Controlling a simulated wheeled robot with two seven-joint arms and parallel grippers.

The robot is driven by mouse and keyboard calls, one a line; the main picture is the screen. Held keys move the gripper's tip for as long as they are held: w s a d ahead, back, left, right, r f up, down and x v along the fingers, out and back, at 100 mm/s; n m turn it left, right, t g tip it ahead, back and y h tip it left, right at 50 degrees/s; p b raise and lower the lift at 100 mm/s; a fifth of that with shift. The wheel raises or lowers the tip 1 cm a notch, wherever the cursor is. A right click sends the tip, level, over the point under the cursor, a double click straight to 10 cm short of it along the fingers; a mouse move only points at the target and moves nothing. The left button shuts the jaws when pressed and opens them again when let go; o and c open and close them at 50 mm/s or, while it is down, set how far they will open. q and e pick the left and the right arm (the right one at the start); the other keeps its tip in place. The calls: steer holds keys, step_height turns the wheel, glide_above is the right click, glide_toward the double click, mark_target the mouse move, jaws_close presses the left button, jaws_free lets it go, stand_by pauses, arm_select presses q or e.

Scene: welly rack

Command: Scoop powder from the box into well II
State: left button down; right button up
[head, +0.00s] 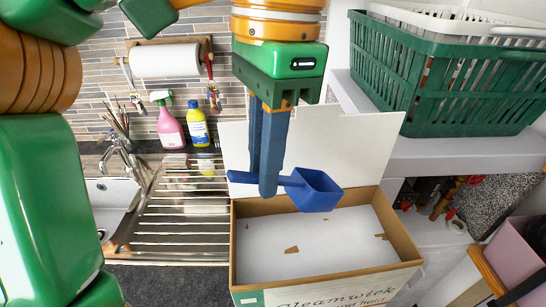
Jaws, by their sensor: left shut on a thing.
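My left gripper (266,184) is shut on the handle of a blue scoop (317,189). It holds the scoop above the back part of an open cardboard box (408,240), with the scoop's bowl to the right of the fingers. The box has a raised white lid flap (355,150) at the back and "Gleamwick" lettering on its front. White powder (335,235) fills the inside, with a few small brown patches showing. I cannot tell whether the scoop's bowl holds powder. I see no well marked II. My right gripper is not in view.
A metal sink with a ribbed drainer (180,220) lies left of the box. A pink spray bottle (170,125) and a yellow bottle (198,124) stand behind it. A green basket (450,90) sits on a shelf at the right. A paper roll (165,60) hangs on the wall.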

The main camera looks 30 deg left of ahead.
mark_target(302, 192)
arm_select(q)
steer(key=f, duration=0.3)
steer(key=s+f, duration=0.1)
steer(key=f, duration=0.2)
steer(key=s+f, duration=0.1)
steer(key=f, duration=0.3)
steer(key=w+d, duration=0.2)
steer(key=w, duration=0.1)
steer(key=w+d, duration=0.1)
steer(key=w, duration=0.1)
step_height(302, 192, up, 5)
steer(key=shift+w+f, duration=0.1)
steer(key=shift+f, duration=0.1)
steer(key=shift+s+a+r+t+h, duration=0.2)
steer(key=shift+s+r+t+h, duration=0.15)
steer(key=shift+r+t, duration=0.2)
steer(key=shift+t+h, duration=0.55)
steer(key=shift+t, duration=0.3)
steer(key=shift+s+a+r, duration=0.35)
steer(key=shift+s+r, duration=0.2)
steer(key=shift+r, duration=0.3)
steer(key=shift+s+a+r, duration=0.3)
steer(key=shift+s+r, duration=0.25)
steer(key=shift+r, duration=0.3)
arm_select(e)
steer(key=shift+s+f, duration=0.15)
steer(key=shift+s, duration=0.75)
